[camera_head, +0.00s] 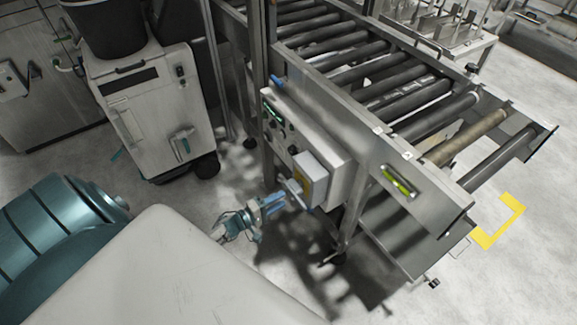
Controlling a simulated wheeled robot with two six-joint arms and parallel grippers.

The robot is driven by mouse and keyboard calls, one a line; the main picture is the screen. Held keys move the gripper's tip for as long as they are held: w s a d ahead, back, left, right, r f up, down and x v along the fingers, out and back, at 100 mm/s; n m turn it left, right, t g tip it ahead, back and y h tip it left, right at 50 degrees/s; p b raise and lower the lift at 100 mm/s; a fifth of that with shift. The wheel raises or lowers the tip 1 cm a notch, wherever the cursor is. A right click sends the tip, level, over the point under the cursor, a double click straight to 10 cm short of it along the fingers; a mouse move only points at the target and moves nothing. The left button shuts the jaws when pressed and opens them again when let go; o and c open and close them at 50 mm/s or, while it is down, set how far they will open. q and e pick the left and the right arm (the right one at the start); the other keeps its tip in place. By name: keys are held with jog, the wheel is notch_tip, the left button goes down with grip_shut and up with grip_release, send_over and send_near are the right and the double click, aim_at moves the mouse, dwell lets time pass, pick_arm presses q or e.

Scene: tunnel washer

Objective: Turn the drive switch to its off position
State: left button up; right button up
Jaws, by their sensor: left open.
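A grey control box (308,140) is mounted on the side of the roller conveyor. It carries small dark knobs (293,150) and green-lit parts at its left end. A yellow box with a pale front (312,174) sits at its lower right, with a grey handle-like part (296,188) at its lower left. This looks like the drive switch; its exact setting is too small to tell. My left gripper (283,203) is open, just below and left of the yellow box, with its fingers toward the handle. I cannot tell whether they touch it. My right gripper is not in view.
The roller conveyor (350,75) runs above and behind the control box, with steel legs below. A white wheeled machine (150,105) stands at the left. A yellow floor mark (497,222) lies at the right. The floor in front of the conveyor is mostly clear.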

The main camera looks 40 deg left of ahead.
pick_arm(q)
jog(key=shift+v, duration=2.3)
jog(key=s+f+m+g+y, duration=0.35)
jog(key=s+f, duration=0.45)
jog(key=f, duration=0.3)
jog(key=s+f+m+g+y, duration=0.2)
jog(key=s+f+g+y, duration=0.15)
jog(key=s+f, duration=0.55)
jog(key=s+d+f+m+g, duration=0.2)
jog(key=s+f, duration=0.1)
jog(key=s, duration=0.4)
jog(key=s+d+f+m+g, duration=0.3)
jog(key=s+f, duration=0.1)
jog(key=s, duration=0.4)
jog(key=s+d+f+m+g, duration=0.2)
jog(key=s+f+m+g, duration=0.1)
jog(key=s, duration=0.4)
jog(key=shift+s+d+f+y, duration=0.25)
jog(key=shift+d+f+y, duration=0.1)
jog(key=shift+f, duration=0.4)
jog(key=shift+m, duration=0.25)
